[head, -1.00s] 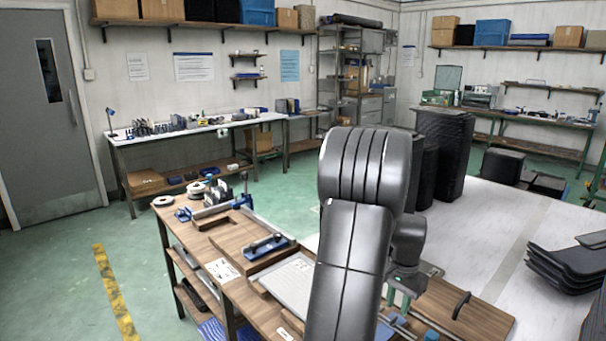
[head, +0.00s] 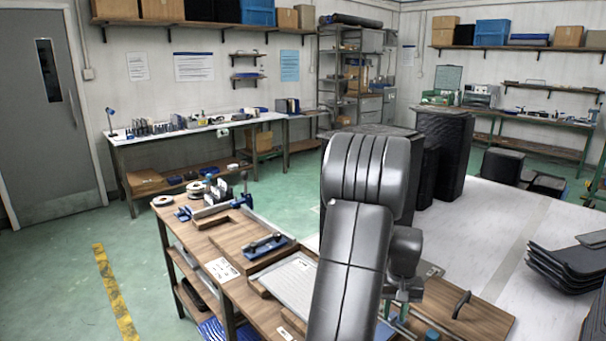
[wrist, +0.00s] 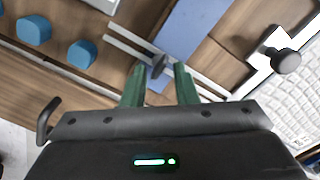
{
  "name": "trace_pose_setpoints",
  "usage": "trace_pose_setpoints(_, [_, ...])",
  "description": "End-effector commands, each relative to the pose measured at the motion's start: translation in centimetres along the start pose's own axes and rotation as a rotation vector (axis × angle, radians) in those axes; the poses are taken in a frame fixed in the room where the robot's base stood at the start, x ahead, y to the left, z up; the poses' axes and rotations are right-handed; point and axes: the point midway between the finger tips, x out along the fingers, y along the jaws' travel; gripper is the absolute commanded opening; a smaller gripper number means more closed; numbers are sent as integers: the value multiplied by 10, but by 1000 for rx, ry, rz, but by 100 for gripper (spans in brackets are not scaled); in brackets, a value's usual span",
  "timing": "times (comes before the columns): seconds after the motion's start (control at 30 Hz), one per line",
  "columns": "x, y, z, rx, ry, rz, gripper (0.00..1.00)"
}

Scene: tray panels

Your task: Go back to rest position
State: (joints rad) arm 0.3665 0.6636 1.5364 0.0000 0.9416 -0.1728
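My gripper (wrist: 159,84) shows in the wrist view as two green fingers with a clear gap between them. It is open, with nothing held in it. A dark round knob (wrist: 158,66) on a metal rail lies just beyond the fingertips, below the gripper; the exact distance cannot be told. In the head view my dark arm stands in front of the wooden workbench (head: 225,235) and is bent, with the wrist pointing down over the bench's right part. The fingertips are mostly hidden there.
Blue round knobs (wrist: 82,54) and a light textured panel (wrist: 295,100) lie near the gripper. A black handle (head: 461,304) stands at the bench's right. Stacked black trays (head: 570,262) lie on a pale surface (head: 490,225). Green floor (head: 60,270) at left is clear.

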Motion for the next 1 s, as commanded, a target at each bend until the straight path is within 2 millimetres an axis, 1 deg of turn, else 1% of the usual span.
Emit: trace_pose_setpoints(1.0, [0, -3, 2, -806, 0, 0, 27])
